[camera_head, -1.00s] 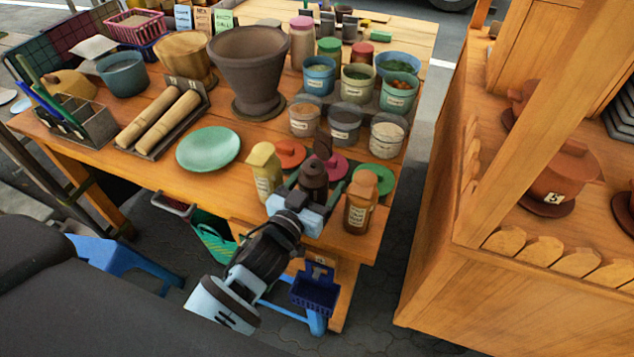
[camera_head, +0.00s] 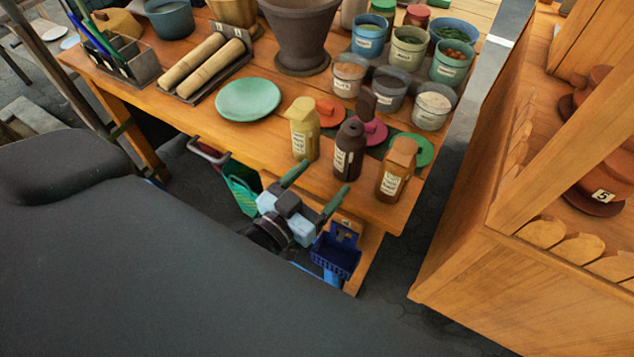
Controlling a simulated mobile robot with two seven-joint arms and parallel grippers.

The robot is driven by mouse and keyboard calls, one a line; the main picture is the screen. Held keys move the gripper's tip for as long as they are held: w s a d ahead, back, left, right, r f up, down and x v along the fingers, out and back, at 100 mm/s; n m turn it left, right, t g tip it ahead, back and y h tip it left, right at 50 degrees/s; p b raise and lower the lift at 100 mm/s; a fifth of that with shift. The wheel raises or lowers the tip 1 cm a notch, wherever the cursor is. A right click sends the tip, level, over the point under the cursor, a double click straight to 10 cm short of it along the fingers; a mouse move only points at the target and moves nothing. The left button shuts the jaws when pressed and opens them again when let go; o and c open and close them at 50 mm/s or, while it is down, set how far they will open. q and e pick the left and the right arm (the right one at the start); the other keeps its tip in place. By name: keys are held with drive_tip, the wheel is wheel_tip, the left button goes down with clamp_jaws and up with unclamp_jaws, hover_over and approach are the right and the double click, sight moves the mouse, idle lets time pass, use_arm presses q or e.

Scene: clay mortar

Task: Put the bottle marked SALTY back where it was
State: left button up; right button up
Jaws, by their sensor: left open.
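Three bottles stand upright in a row near the table's front edge: a yellow one (camera_head: 304,132), a dark brown one (camera_head: 348,155) and an orange-brown one (camera_head: 394,175). Their labels are too small to read, so I cannot tell which is marked SALTY. Behind them lie an orange disc (camera_head: 331,116), a pink disc (camera_head: 376,132) and a green disc (camera_head: 424,153). My left gripper (camera_head: 315,185) is open and empty, just in front of the dark brown bottle and apart from it, its fingers pointing toward the bottles. My right gripper is not in view.
Several small tubs stand behind the discs, among them a white-filled one (camera_head: 432,110). A green plate (camera_head: 248,100) lies left of the bottles. A blue basket (camera_head: 336,258) hangs below the table edge near my left gripper. A wooden stall (camera_head: 470,275) stands at the right.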

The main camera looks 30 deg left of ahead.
use_arm(q)
drive_tip(key=shift+s, duration=0.2)
idle(0.3)
drive_tip(key=s+a+f+g+y, duration=0.1)
drive_tip(key=s+f+g, duration=0.5)
drive_tip(key=s+f, duration=0.85)
drive_tip(key=s+f+g, duration=0.5)
drive_tip(key=s+f, duration=0.5)
drive_tip(key=s, duration=0.5)
drive_tip(key=shift+s+a+f, duration=0.15)
drive_tip(key=shift+s+a, duration=0.05)
drive_tip(key=shift+a, duration=0.25)
